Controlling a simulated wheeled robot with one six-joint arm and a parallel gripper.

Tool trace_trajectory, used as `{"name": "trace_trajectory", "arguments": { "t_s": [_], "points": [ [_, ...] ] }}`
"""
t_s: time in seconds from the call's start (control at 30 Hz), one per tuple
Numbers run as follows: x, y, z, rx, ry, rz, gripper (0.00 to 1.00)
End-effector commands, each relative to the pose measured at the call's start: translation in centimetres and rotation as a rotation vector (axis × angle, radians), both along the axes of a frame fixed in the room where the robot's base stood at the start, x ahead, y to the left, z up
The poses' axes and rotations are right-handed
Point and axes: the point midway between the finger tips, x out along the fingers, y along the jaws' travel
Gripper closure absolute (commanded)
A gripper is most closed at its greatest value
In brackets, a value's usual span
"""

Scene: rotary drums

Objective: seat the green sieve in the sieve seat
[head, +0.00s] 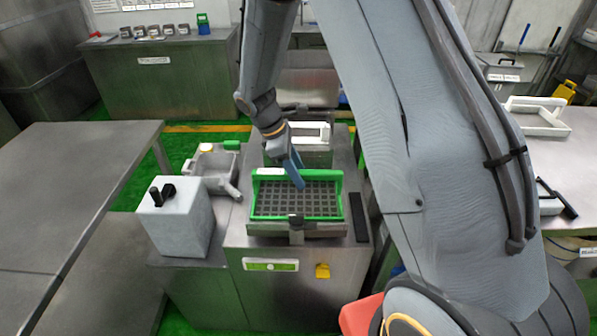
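The green sieve (320,204), a green frame around a dark grid, lies over the sieve seat (268,229) on the steel machine in the middle of the head view. It looks about level, but I cannot tell whether it is fully down in the seat. My gripper (297,177), with blue fingers, reaches down at the sieve's back edge. Its fingers overlap the back rim and part of the grid in the picture. I see the fingers edge-on, so their gap and any contact with the sieve are unclear.
A white box with black knobs (175,222) stands left of the machine, with a grey tray unit (214,167) behind it. A dark strip (358,217) lies right of the sieve. A white-framed box (311,140) stands behind. The left steel table (60,190) is bare.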

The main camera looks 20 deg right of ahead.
Motion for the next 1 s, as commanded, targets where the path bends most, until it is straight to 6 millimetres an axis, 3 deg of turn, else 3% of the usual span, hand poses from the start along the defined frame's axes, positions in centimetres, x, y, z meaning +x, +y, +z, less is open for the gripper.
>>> {"name": "trace_trajectory", "arguments": {
  "t_s": [0.33,0.73,1.0],
  "points": [
    [0.1,0.2,0.4,0.0,0.0,0.0,0.58],
    [0.8,2.4,5.8,0.001,-0.003,0.0,0.58],
    [0.9,2.9,7.2,0.0,0.0,0.0,0.58]
  ]
}}
